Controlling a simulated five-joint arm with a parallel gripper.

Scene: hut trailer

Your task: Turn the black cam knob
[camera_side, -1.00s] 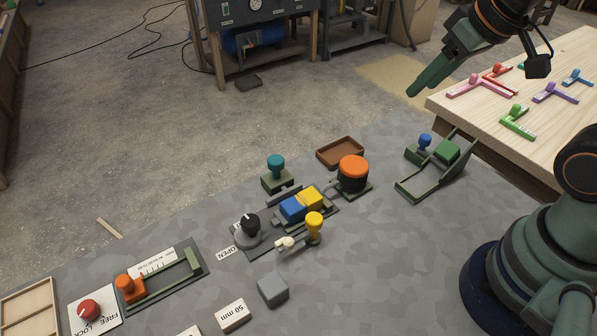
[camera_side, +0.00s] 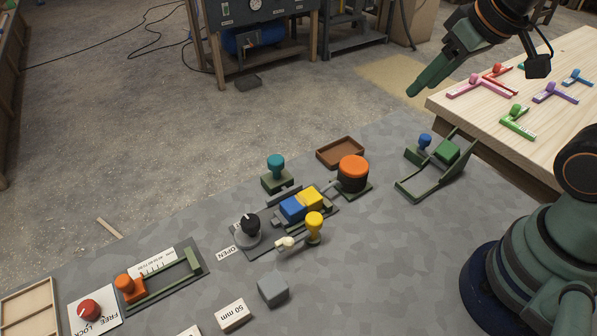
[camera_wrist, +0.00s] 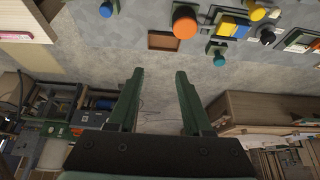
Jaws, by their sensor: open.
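The black cam knob (camera_side: 250,223) stands on a grey round base on a dark plate, left of the blue and yellow blocks in the side view. An OPEN label (camera_side: 228,254) lies beside it. In the wrist view a dark knob (camera_wrist: 267,36) shows near the upper right. My gripper (camera_side: 412,93) is high at the upper right of the side view, far from the knob. In the wrist view my gripper (camera_wrist: 158,74) has its two fingers spread apart with nothing between them.
Close to the knob stand a yellow-topped post (camera_side: 314,225), blue block (camera_side: 292,208) and teal knob (camera_side: 276,163). A large orange button (camera_side: 353,170) and brown tray (camera_side: 340,153) are farther right. A red knob (camera_side: 89,310) is at lower left.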

